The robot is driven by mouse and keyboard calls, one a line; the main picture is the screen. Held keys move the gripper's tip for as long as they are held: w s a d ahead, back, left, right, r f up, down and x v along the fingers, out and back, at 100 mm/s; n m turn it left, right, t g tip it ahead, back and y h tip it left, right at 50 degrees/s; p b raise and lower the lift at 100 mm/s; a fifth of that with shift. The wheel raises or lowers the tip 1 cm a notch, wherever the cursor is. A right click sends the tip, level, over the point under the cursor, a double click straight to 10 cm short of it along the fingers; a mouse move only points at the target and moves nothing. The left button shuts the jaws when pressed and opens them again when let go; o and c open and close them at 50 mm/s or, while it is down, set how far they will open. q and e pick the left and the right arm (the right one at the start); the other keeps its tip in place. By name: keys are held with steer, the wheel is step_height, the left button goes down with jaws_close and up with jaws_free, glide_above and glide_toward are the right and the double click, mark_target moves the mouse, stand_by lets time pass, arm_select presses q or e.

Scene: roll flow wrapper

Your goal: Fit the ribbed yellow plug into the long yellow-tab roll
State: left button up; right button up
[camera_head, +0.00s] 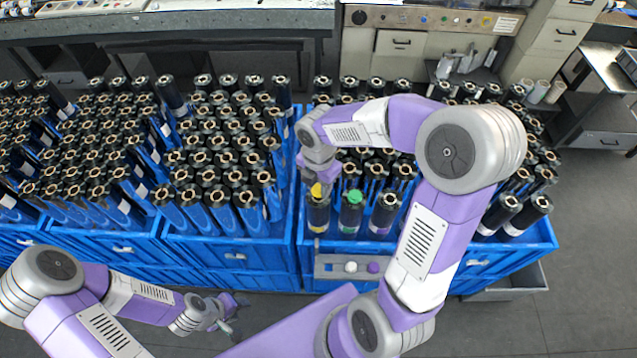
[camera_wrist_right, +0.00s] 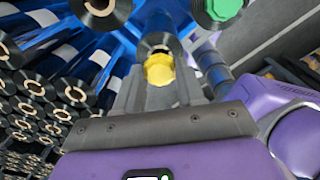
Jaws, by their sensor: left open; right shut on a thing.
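The ribbed yellow plug (camera_head: 316,190) is held by my right gripper (camera_head: 317,181), directly above the top of a dark roll with a yellow band (camera_head: 318,213) at the front edge of the blue crate. In the right wrist view the yellow plug (camera_wrist_right: 159,70) sits between the fingers, with the roll's end (camera_wrist_right: 154,46) just beyond it. Whether the plug touches or has entered the core is hidden. My left gripper (camera_head: 226,318) is open and empty, low in front of the crates.
Beside it stand a roll with a green plug (camera_head: 353,198) on top and an open-cored roll (camera_head: 384,213). A grey holder (camera_head: 330,268) at the crate front carries a white plug (camera_head: 351,267) and a purple plug (camera_head: 373,267). Blue crates (camera_head: 235,254) full of rolls fill the left.

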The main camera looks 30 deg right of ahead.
mark_target(319, 188)
steer(key=shift+r, duration=0.2)
steer(key=shift+r+p, duration=0.5)
steer(key=shift+p, duration=0.1)
steer(key=shift+r, duration=0.1)
stand_by(0.4)
steer(key=o, duration=0.7)
steer(key=shift+r+p, duration=0.35)
steer(key=shift+r, duration=5.1)
